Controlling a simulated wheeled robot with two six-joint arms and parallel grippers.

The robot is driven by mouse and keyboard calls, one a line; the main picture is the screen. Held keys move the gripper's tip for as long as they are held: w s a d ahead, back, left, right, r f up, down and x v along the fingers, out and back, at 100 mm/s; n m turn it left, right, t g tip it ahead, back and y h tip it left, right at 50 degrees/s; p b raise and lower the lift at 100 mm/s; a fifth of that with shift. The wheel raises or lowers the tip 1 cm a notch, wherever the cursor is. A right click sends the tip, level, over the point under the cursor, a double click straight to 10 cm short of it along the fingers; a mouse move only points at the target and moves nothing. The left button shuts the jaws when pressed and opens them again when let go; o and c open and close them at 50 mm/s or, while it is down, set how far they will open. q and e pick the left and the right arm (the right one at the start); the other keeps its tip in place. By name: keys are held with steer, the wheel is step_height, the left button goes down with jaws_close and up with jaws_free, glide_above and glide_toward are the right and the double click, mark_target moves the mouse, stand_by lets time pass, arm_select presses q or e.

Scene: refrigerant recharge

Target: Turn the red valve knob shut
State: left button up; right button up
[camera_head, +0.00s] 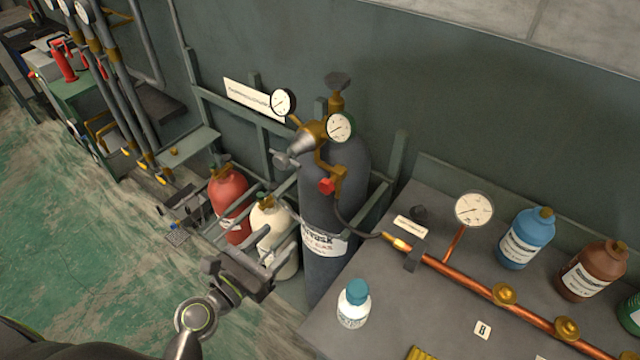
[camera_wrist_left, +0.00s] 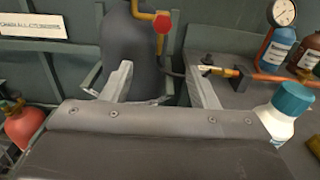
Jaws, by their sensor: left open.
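The red valve knob (camera_head: 327,186) sits low on the brass regulator (camera_head: 320,150) of the tall dark gas cylinder (camera_head: 335,205). It also shows in the left wrist view (camera_wrist_left: 163,22), above and ahead of the fingers. My left gripper (camera_wrist_left: 160,85) is open and empty, its two fingers spread wide in front of the dark cylinder. In the head view my left gripper (camera_head: 258,262) is below and to the left of the knob, apart from it, near the cream cylinder (camera_head: 273,232). My right gripper is not in view.
A workbench (camera_head: 400,300) at right carries a copper pipe (camera_head: 470,279), a gauge (camera_head: 474,210), several bottles and a white bottle with a teal cap (camera_head: 354,304) close to my left gripper. A red cylinder (camera_head: 229,203) stands at left. A dark hose (camera_head: 355,226) joins regulator and pipe.

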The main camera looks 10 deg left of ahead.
mark_target(324, 189)
arm_select(q)
steer(key=p+x, duration=0.1)
steer(key=x, duration=0.4)
steer(key=r+p+x, duration=0.1)
steer(key=x, duration=0.5)
steer(key=p+x, duration=0.1)
steer(key=x, duration=0.5)
steer(key=shift+w+d+r, duration=0.15)
steer(key=shift+d+r, duration=0.1)
steer(key=shift+r, duration=0.15)
steer(key=c, duration=1)
